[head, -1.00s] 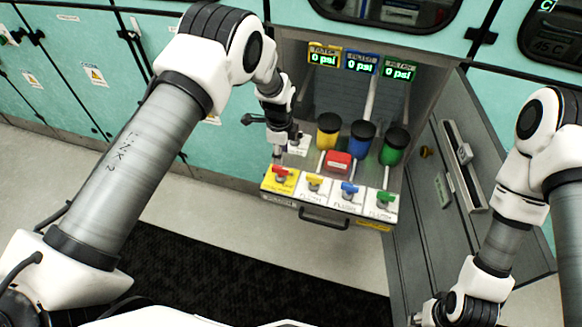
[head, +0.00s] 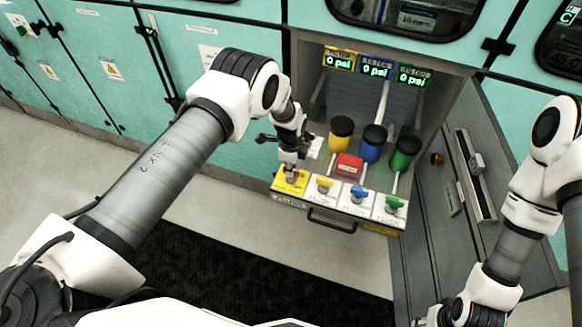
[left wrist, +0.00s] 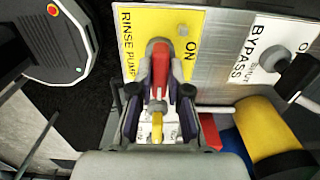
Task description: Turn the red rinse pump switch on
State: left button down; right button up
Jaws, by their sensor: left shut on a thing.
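The red rinse pump switch (left wrist: 160,68) sits on a yellow plate (left wrist: 132,22) marked RINSE PUMP, with ON printed beside the handle. My left gripper (left wrist: 158,98) has its two fingers on either side of the red handle and is shut on it. In the head view the left gripper (head: 290,170) reaches down onto the yellow plate (head: 279,188) at the left end of the switch row and covers most of the red switch. My right gripper (head: 432,317) is at the bottom edge, small and partly cut off; its fingers cannot be made out.
To the right are the yellow (head: 324,184), blue (head: 358,193) and green (head: 394,204) flush switches. Three displays read 0 psi. An open grey door (head: 465,190) bounds the right.

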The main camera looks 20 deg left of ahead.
pick_arm(q)
jog(key=n+b, duration=0.3)
jog(key=shift+f+b, duration=0.2)
jog(key=shift+b, duration=0.1)
jog(key=n+b, duration=0.3)
jog(key=n, duration=0.1)
jog(key=shift+n, duration=0.4)
jog(key=n+b, duration=0.3)
jog(key=n, duration=0.2)
jog(key=shift+r+n, duration=0.1)
jog(key=shift+n, duration=0.2)
jog(key=shift+r+n+b, duration=0.15)
jog(key=shift+n+b, duration=0.75)
jog(key=shift+n, duration=1.4)
jog(key=c, duration=1.1)
grip_release()
